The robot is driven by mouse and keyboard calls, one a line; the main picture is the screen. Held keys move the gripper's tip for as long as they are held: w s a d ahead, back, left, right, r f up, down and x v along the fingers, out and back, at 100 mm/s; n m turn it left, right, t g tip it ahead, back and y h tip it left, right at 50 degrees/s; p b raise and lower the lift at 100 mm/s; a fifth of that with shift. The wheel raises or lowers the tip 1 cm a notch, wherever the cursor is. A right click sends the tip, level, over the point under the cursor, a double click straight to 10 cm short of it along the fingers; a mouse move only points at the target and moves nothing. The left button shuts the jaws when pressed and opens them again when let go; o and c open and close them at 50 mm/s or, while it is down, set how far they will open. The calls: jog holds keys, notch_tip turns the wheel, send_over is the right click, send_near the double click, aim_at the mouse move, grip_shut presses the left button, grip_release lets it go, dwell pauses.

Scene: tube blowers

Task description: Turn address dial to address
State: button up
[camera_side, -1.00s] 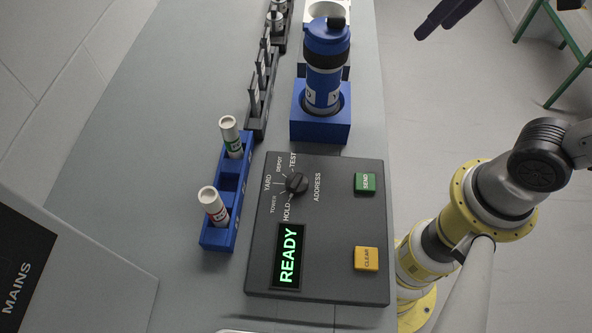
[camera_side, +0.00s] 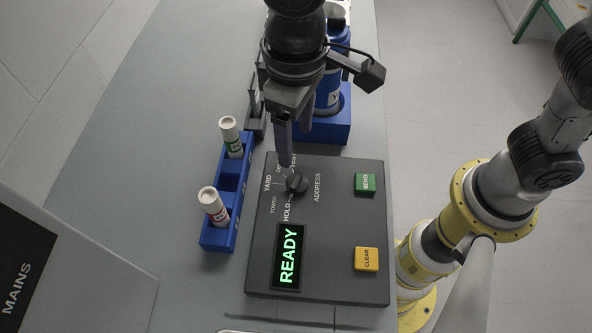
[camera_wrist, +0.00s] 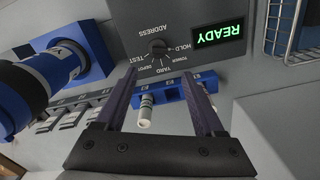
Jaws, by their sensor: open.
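The address dial (camera_side: 297,184) is a round black knob on the dark control panel (camera_side: 325,275), ringed by the labels TEST, DEPOT, YARD, TOWER and HOLD, with the word ADDRESS to its right. The display (camera_side: 288,256) reads READY in green. In the side view my gripper (camera_side: 284,160) points down over the panel's far edge, just beyond the dial, and hides part of the upper labels. In the wrist view my gripper (camera_wrist: 160,85) is open and empty, its fingers spread wide, with the dial (camera_wrist: 158,47) ahead of them. Whether the fingers touch anything is unclear.
A green SEND button (camera_side: 365,183) and a yellow CLEAR button (camera_side: 366,259) are right of the dial. A blue rack (camera_side: 222,238) with two capped tubes stands left of the panel. A blue canister holder (camera_side: 335,130) stands behind it, partly hidden by my arm.

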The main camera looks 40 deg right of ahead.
aim_at(296, 180)
notch_tip(296, 180, down, 11)
jog(key=shift+f, duration=0.2)
dwell(0.3)
grip_shut()
